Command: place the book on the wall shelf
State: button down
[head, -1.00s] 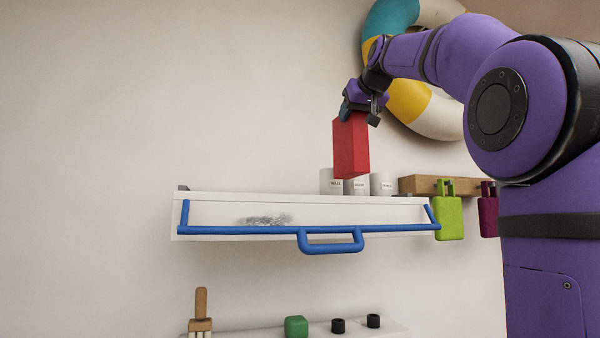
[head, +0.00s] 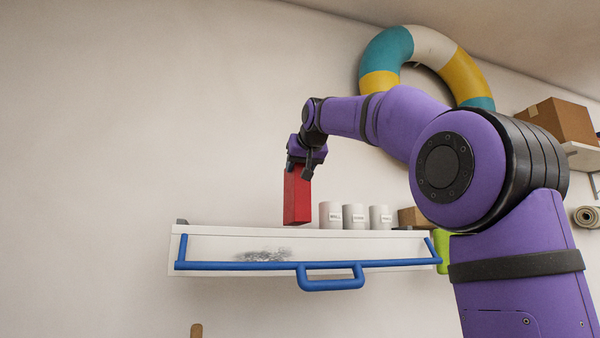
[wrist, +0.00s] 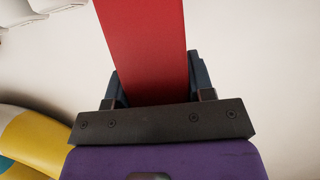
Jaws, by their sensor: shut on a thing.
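The red book (head: 297,198) is upright in the head view, with its lower end at the top edge of the white wall shelf (head: 215,247). I cannot tell whether it touches the shelf surface. My gripper (head: 303,168) is shut on the book's upper end. In the wrist view the book (wrist: 145,45) runs away between the two fingers of my gripper (wrist: 155,88). The shelf's top surface is hidden from this low angle.
Several white labelled canisters (head: 354,215) stand on the shelf just right of the book. A blue rail with a handle (head: 330,284) runs along the shelf front. The shelf's left part looks clear. A striped ring (head: 385,50) hangs above right.

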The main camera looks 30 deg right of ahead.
jog(key=shift+f, duration=0.85)
jog(key=shift+c, duration=2.4)
grip_release()
jog(key=shift+f, duration=0.1)
jog(key=v, duration=1.2)
